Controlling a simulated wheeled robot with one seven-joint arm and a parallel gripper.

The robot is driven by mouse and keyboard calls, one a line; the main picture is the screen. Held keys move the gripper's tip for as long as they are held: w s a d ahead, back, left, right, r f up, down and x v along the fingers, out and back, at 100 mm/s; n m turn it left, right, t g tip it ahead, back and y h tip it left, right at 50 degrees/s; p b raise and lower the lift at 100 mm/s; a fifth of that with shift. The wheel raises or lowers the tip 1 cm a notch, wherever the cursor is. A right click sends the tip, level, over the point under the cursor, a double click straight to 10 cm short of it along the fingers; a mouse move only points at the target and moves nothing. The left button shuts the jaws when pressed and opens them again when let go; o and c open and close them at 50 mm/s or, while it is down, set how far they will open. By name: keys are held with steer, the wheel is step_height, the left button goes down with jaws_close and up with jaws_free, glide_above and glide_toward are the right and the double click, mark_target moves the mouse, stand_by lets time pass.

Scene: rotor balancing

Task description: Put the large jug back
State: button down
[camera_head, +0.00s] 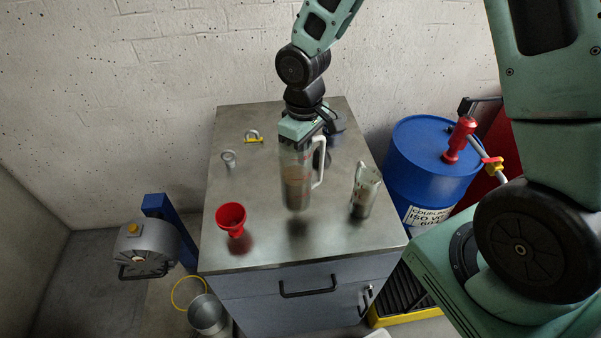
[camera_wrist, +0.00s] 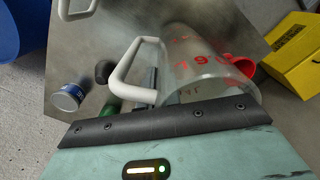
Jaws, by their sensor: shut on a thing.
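The large jug (camera_head: 295,180) is clear, with red markings, a white handle and brownish liquid in its lower part. My gripper (camera_head: 300,138) is shut on it near its top. The jug hangs upright above the middle of the metal bench top (camera_head: 262,250), with a dark shadow below its base. In the wrist view the jug (camera_wrist: 195,62) shows beyond the black gripper edge (camera_wrist: 165,119), its white handle to the left. The hold on the rim is partly hidden.
A smaller jug (camera_head: 364,196) with dark contents stands to the right. A red funnel (camera_head: 231,216) stands at front left, a small grey cup (camera_head: 229,158) behind it. A dark object (camera_head: 335,127) is behind the jug. A blue drum (camera_head: 435,165) with a red pump (camera_head: 460,140) stands right of the bench.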

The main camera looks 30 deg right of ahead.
steer(key=shift+f+p, duration=0.35)
steer(key=shift+f, duration=2.3)
steer(key=shift+f, duration=0.15)
steer(key=c, duration=1.6)
jaws_free()
